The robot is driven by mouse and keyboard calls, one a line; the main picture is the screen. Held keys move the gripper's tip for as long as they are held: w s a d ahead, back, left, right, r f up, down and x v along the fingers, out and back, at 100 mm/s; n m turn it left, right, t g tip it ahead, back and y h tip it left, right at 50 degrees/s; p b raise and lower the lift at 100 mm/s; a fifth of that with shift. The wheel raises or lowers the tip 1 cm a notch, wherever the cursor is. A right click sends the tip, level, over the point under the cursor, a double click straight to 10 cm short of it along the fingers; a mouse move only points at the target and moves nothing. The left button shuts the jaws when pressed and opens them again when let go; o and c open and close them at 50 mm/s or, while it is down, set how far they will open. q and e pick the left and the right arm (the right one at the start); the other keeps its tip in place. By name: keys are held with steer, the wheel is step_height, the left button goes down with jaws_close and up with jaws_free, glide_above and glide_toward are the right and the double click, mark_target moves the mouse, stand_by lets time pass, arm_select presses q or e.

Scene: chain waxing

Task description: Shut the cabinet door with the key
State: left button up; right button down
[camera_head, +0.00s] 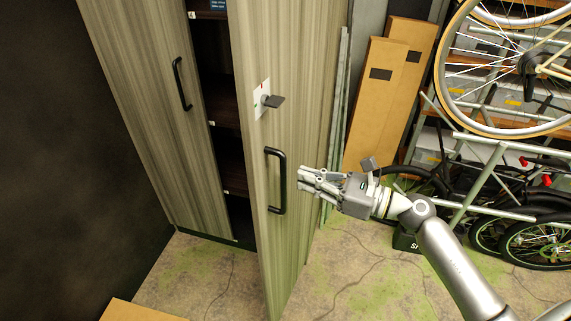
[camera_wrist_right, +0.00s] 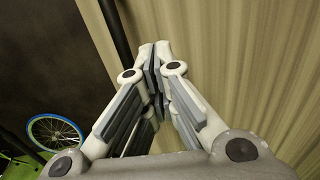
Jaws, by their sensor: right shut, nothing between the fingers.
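The cabinet door with the key (camera_head: 262,220) stands open in the head view, swung out toward me, with dark shelves showing behind it. My right gripper (camera_head: 302,179) is shut and empty, just right of the handle in the picture. In the right wrist view my right gripper (camera_wrist_right: 155,48) has its fingertips together, with the wood-grained door panel (camera_wrist_right: 250,60) beyond. I cannot tell whether the fingertips touch the door. My left gripper is not in view.
The other cabinet door (camera_head: 160,120) is at the left with its own black handle (camera_head: 182,84). Cardboard boxes (camera_head: 372,105) lean at the back. Bicycles and a rack (camera_head: 470,190) stand at the right. A cardboard edge (camera_head: 140,311) shows at the bottom left.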

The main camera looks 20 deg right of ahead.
mark_target(274, 169)
steer(key=p+x, duration=0.1)
steer(key=x, duration=0.3)
steer(key=shift+w+a+r+p, duration=0.15)
steer(key=shift+r+p, duration=0.05)
steer(key=shift+p, duration=0.2)
steer(key=shift+w+a+f, duration=0.15)
steer(key=shift+w+a, duration=0.25)
steer(key=shift+a, duration=0.05)
steer(key=shift+w, duration=0.1)
